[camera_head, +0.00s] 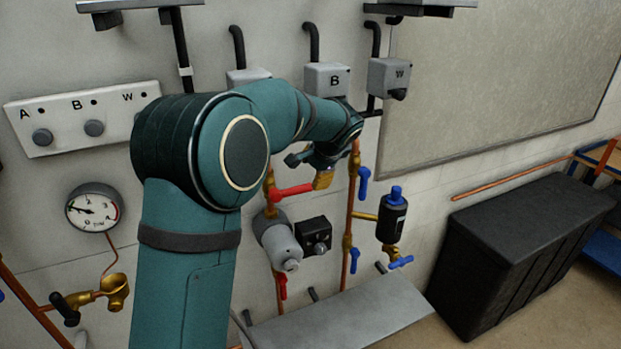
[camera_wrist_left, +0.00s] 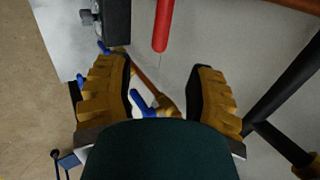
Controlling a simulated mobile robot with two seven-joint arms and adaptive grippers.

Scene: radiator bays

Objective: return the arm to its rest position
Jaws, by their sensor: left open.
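My left arm (camera_head: 190,260) rises from the bottom of the head view, bends at a large teal joint and reaches right toward the wall. My left gripper (camera_head: 322,178) is by the valve pipes, partly hidden behind its own wrist. In the left wrist view its two ribbed yellow fingers (camera_wrist_left: 163,85) stand wide apart with nothing held between them. A red lever handle (camera_head: 291,191) ends close to the gripper in the head view. In the wrist view the red handle (camera_wrist_left: 162,25) shows beyond the fingers; I cannot tell the exact gap. My right gripper is in neither view.
A blue handle (camera_head: 363,182) on a copper pipe is just right of the gripper. Below are a grey valve head (camera_head: 278,243) and a black box (camera_head: 314,236). A gauge (camera_head: 92,208) and knob panel (camera_head: 83,118) are left. A black chest (camera_head: 515,255) stands right.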

